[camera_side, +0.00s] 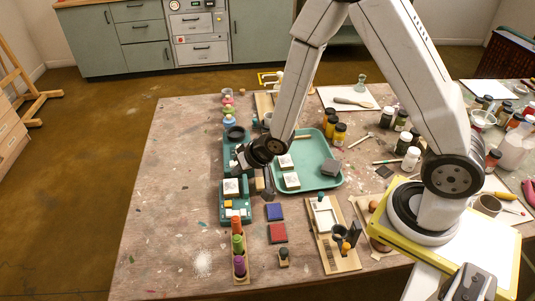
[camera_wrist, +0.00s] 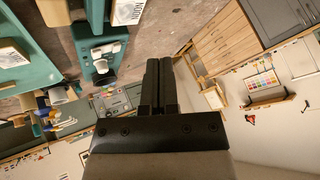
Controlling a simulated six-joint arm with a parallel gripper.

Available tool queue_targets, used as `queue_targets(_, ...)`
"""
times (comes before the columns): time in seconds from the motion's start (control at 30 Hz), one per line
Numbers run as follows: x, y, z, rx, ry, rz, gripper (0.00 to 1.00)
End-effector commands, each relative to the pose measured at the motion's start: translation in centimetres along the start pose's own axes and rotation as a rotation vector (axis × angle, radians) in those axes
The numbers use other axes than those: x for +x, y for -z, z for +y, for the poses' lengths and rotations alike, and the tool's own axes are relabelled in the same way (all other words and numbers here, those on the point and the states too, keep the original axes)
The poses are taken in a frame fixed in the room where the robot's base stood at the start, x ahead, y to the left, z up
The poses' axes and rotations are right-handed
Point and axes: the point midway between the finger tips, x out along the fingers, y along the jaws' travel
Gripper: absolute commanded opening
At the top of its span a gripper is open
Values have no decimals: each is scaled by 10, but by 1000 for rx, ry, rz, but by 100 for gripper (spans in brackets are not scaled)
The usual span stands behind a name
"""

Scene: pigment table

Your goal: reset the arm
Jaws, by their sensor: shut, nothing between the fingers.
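My gripper (camera_side: 266,190) hangs over the worktable, between the teal tray and the teal rack at the table's left-centre. In the wrist view its two black fingers (camera_wrist: 158,75) lie side by side, shut, with nothing held.
Blue (camera_side: 275,211) and red (camera_side: 277,233) pads lie in front of the gripper. A wooden strip with coloured pegs (camera_side: 238,243) and a wooden stand (camera_side: 335,232) are nearby. Bottles and jars (camera_side: 400,122) crowd the right. The table's left part (camera_side: 180,180) is clear.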

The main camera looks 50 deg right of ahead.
Motion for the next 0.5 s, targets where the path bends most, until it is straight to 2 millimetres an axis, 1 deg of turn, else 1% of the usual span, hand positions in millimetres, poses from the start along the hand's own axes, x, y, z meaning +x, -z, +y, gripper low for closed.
queue_targets(0.03,-11,5,3,-21,-23,-8,0)
queue_targets(0.2,-46,7,15,-102,-102,-73,0)
queue_targets(0.37,-81,4,26,-170,-160,-147,0)
queue_targets(0.5,-111,-3,33,-226,-194,-218,0)
